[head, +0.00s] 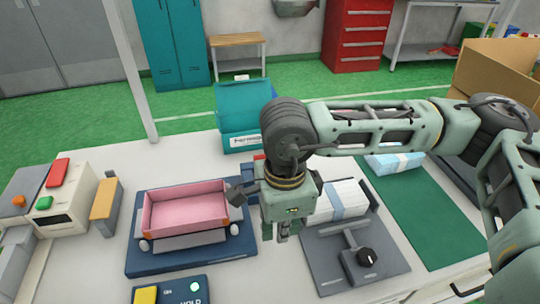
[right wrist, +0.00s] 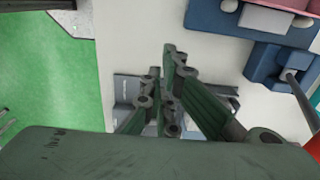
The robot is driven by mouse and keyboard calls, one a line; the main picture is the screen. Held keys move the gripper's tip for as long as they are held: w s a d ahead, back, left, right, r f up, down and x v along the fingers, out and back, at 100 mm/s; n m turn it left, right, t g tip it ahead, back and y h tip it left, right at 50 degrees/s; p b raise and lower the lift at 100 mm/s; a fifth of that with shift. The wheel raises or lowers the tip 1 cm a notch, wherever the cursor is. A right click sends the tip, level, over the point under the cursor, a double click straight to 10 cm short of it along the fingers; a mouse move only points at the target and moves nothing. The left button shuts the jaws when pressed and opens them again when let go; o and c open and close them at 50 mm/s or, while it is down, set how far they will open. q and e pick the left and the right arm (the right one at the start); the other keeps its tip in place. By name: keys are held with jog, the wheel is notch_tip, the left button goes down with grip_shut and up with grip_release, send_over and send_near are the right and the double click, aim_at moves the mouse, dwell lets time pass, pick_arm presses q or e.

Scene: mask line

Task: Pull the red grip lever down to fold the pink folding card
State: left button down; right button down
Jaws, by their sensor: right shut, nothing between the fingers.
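The pink folding card (head: 187,207) sits on the blue fixture (head: 140,262) left of centre in the head view, with its sides raised like an open tray. A bit of pink card (right wrist: 280,4) and the blue fixture (right wrist: 262,62) show at the top right of the right wrist view. A red part (right wrist: 313,128), likely the grip lever, shows at that view's right edge near a grey rod; most of it is cut off. My right gripper (head: 277,236) points down, right of the card. Its fingers (right wrist: 160,80) are together and empty. My left gripper is out of view.
A grey fixture (head: 385,262) with a black knob and a white stack (head: 345,197) stand right of my gripper. A green mat (head: 425,218) lies farther right. A button panel (head: 170,291) is in front, and a machine with red and green buttons (head: 62,210) stands left.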

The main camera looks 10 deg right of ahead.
notch_tip(320, 180, up, 5)
jog(key=shift+p, duration=1)
